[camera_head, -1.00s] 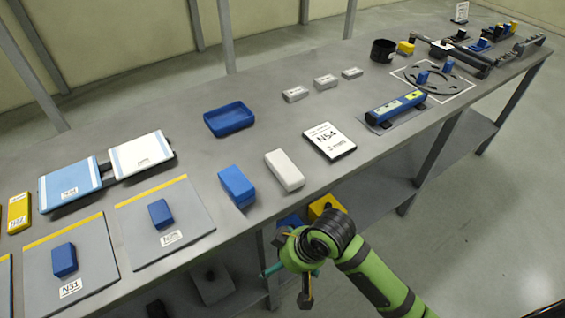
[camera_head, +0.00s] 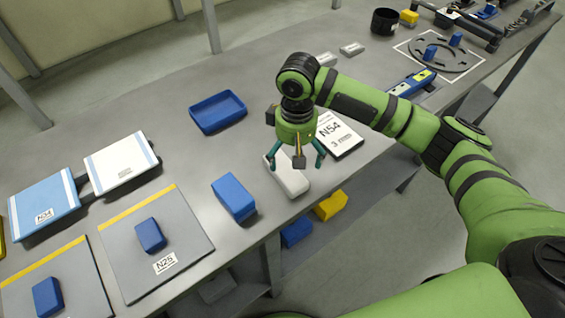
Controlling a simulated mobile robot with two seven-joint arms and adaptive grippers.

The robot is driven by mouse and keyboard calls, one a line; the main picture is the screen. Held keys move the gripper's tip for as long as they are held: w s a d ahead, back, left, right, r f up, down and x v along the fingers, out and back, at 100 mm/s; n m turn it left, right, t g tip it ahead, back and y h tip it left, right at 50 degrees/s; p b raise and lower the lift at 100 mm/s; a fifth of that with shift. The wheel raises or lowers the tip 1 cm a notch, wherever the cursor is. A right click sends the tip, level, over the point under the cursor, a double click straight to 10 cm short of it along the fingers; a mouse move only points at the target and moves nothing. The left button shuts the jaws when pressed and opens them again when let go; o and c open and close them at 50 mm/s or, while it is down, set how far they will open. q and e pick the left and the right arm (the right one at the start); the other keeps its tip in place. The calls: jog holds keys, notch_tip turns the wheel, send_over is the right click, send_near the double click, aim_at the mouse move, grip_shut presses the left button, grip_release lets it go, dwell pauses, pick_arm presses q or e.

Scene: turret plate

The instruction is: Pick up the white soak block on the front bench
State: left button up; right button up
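The white soak block (camera_head: 292,184) lies on the grey bench (camera_head: 190,185) near its front edge. It is right of a taller blue block (camera_head: 234,197). My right gripper (camera_head: 295,160) hangs over the white block with its fingers pointing down and spread apart. The fingers are on either side of the block in the picture and partly hide its far end. Whether they touch it I cannot tell. My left gripper is not in view.
A card marked N54 (camera_head: 343,140) lies right of the white block, partly behind my gripper. An empty blue tray (camera_head: 218,111) stands behind. Grey plates with small blue blocks (camera_head: 150,235) lie to the left. A yellow block (camera_head: 331,204) is on the lower shelf.

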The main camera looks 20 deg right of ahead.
aim_at(285, 172)
jog(key=f, duration=0.1)
jog(key=p, duration=0.1)
jog(key=f, duration=0.1)
jog(key=shift+s+a+f, duration=0.1)
jog(key=shift+s+f, duration=0.15)
jog(key=shift+f, duration=0.1)
notch_tip(285, 172, down, 3)
jog(key=shift+w+r+p, duration=0.15)
jog(key=shift+r+p, duration=0.05)
jog(key=shift+p, duration=0.35)
jog(key=shift+f, duration=0.5)
jog(key=shift+c, duration=0.4)
jog(key=c, duration=1.1)
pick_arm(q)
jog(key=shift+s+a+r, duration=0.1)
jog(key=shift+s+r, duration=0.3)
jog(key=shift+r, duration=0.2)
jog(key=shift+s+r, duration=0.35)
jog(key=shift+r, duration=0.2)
